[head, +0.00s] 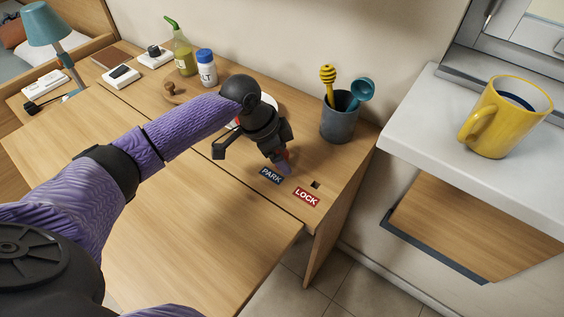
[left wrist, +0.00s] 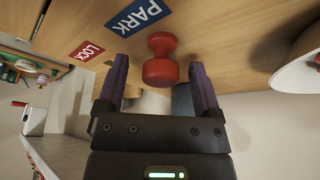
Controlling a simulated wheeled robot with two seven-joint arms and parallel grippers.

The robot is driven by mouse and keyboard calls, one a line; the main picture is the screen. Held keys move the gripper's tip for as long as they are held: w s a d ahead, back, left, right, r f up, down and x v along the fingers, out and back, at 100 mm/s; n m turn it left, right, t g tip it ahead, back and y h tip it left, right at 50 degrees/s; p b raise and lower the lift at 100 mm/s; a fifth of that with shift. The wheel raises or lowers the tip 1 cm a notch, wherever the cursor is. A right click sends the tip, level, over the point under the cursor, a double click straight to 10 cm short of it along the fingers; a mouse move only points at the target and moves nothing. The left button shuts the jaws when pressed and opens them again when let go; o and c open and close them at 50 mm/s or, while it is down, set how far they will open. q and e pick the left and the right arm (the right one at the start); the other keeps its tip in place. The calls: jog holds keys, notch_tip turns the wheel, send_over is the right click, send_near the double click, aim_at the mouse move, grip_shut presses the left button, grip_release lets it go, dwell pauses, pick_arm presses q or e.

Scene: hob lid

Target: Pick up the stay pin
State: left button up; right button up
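The stay pin (left wrist: 160,62) is red with a flared, narrow-waisted shape. In the left wrist view it stands beside the blue PARK label (left wrist: 142,14), between the two spread fingers of my left gripper (left wrist: 158,66). The fingers are apart from it on both sides. In the head view my left gripper (head: 281,164) is low over the desk just behind the PARK label (head: 271,175) and hides the pin. The red LOCK label (head: 306,197) lies to the right, with a small dark hole (head: 316,184) behind it. My right gripper is out of view.
A grey cup (head: 339,118) with a yellow dipper and a teal spoon stands right of my gripper. A white and red object (head: 268,100) is partly hidden behind my arm. A yellow mug (head: 505,118) stands on the white counter at right. The desk's front is clear.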

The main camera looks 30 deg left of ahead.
pick_arm(q)
grip_shut()
